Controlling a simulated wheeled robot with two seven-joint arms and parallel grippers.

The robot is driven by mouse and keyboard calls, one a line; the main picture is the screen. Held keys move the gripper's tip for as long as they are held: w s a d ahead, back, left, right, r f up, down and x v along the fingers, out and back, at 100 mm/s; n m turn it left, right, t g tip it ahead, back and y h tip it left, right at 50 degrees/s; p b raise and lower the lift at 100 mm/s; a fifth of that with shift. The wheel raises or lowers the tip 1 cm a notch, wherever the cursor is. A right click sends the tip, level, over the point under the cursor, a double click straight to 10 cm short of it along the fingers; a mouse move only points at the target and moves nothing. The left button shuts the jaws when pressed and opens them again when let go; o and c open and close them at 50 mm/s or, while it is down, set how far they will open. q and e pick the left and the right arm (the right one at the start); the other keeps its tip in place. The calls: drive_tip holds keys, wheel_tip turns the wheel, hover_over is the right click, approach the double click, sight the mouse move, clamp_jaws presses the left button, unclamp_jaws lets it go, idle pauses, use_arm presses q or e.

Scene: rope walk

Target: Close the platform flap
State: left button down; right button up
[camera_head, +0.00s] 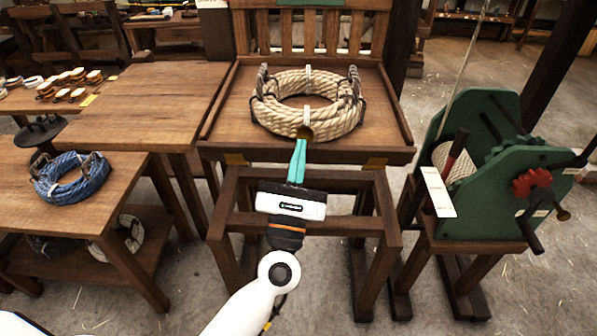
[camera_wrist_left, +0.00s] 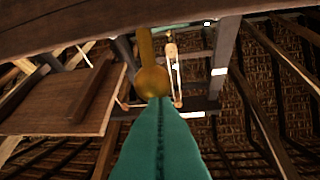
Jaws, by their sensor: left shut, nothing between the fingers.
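A wooden platform (camera_head: 225,120) with raised side edges stands in the middle of the head view. A coil of tan rope (camera_head: 345,118) lies on it. Along its front is a dark wooden board with brass plates at both lower corners; I take this board for the flap (camera_head: 290,155), but its exact angle is unclear. A brass knob (camera_head: 305,132) shows at the front middle, also in the left wrist view (camera_wrist_left: 152,82). My left gripper (camera_head: 299,143) is shut and empty, its teal fingertips at the knob; whether they touch it is unclear. My right gripper is out of view.
A green-sided rope machine (camera_head: 465,200) with a red handle stands on the right. A wooden table (camera_head: 60,215) with a blue rope coil (camera_head: 72,180) stands on the left, a bare tabletop (camera_head: 145,100) behind it. A wooden trestle frame (camera_head: 240,222) stands below the platform.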

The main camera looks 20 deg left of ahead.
use_arm(q)
drive_tip(key=shift+a+p+x, duration=0.15)
drive_tip(key=shift+a+x, duration=0.05)
drive_tip(key=shift+x, duration=1.4)
drive_tip(key=shift+a+p+x, duration=0.15)
drive_tip(key=shift+a+x, duration=0.1)
drive_tip(key=shift+x, duration=1.35)
drive_tip(key=shift+w+f, duration=0.1)
